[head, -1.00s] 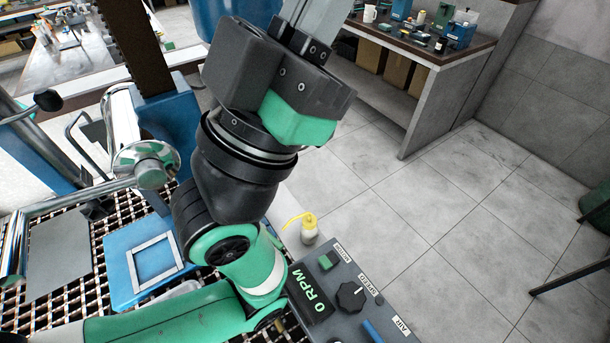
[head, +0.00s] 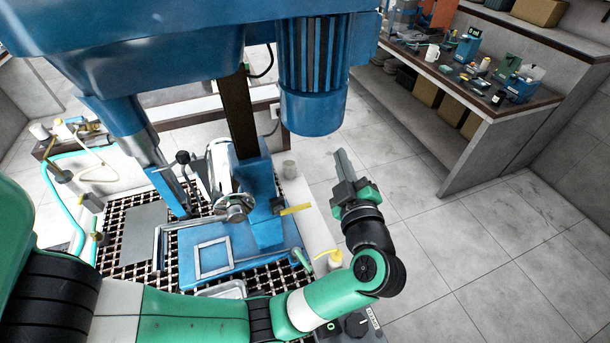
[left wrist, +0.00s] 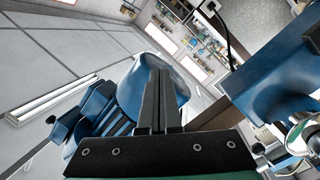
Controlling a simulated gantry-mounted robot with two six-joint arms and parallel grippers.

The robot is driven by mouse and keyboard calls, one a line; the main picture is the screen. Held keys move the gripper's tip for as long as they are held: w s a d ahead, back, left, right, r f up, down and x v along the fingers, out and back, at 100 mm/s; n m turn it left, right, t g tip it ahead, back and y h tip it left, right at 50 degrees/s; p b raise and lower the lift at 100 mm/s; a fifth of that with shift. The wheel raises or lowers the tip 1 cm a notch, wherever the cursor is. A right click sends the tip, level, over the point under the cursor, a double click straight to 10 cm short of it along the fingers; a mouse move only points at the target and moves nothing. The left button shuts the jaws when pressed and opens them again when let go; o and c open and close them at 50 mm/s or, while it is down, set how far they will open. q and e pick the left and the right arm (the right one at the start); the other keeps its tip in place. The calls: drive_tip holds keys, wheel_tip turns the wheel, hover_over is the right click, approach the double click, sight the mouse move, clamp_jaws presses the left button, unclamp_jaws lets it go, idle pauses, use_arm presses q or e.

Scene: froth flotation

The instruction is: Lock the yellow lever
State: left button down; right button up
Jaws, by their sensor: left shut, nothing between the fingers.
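The yellow lever (head: 296,209) sticks out to the right from the side of the blue flotation machine (head: 262,180), roughly level, with its inner end at a dark mount. My left gripper (head: 341,155) is to the right of the lever and apart from it, pointing up and away over the floor. It is shut and empty. In the left wrist view its two fingers (left wrist: 161,75) lie together with nothing between them; the yellow lever is not clearly seen there. My right gripper is not in view.
A blue motor (head: 312,85) hangs above and left of my left gripper. A yellow-capped wash bottle (head: 331,259) stands beside my forearm. A chrome handwheel (head: 234,206) sits left of the lever. A workbench (head: 470,85) stands at the back right; open floor lies between.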

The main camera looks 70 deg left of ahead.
use_arm(q)
drive_tip(key=s+d+f+m+g+h+p, duration=0.4)
drive_tip(key=s+d+f+m+h+p, duration=0.2)
drive_tip(key=p, duration=0.8)
drive_tip(key=shift+s+d+f+m+p, duration=0.2)
drive_tip(key=shift+s+f+m+p, duration=0.1)
drive_tip(key=shift+s+f, duration=0.35)
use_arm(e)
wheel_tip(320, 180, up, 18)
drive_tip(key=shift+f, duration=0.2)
